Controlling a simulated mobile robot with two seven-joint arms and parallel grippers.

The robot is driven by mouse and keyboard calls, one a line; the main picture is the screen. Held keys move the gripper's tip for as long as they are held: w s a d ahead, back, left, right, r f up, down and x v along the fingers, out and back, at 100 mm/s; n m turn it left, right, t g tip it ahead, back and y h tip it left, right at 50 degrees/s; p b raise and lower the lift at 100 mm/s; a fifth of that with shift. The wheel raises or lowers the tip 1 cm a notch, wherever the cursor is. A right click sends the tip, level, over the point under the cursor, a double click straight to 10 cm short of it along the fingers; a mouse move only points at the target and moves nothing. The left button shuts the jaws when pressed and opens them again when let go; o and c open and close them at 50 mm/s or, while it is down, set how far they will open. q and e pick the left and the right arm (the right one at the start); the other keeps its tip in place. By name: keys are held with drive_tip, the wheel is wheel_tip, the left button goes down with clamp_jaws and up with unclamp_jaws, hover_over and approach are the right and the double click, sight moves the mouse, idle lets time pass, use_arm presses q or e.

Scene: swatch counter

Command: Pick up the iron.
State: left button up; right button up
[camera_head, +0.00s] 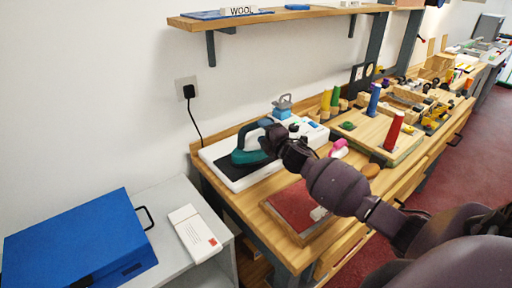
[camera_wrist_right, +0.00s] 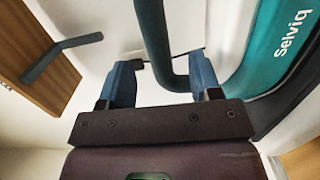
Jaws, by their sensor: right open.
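The teal iron (camera_head: 247,157) rests on a dark pad on the white station near the back of the workbench. My right gripper (camera_head: 268,137) is at the iron's handle side and partly covers it. In the right wrist view, the right gripper (camera_wrist_right: 163,75) is open, with its two blue fingers apart. The iron's teal handle (camera_wrist_right: 153,35) passes between them, with no clear contact on either finger. The iron's body (camera_wrist_right: 290,60), marked "Selviq", is at the right. My left gripper is not in view.
A shelf (camera_head: 300,14) hangs above the bench. A black plug (camera_head: 188,91) with a cord is on the wall. A red pad (camera_head: 298,207), thread spools (camera_head: 393,131) and a pink item (camera_head: 339,146) are nearby. A blue case (camera_head: 80,240) stands at the lower left.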

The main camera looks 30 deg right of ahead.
sight(258, 127)
drive_tip(key=w, duration=0.5)
drive_tip(key=shift+r, duration=0.1)
drive_tip(key=shift+s, duration=0.1)
clamp_jaws()
idle(1.1)
drive_tip(key=shift+r, duration=0.15)
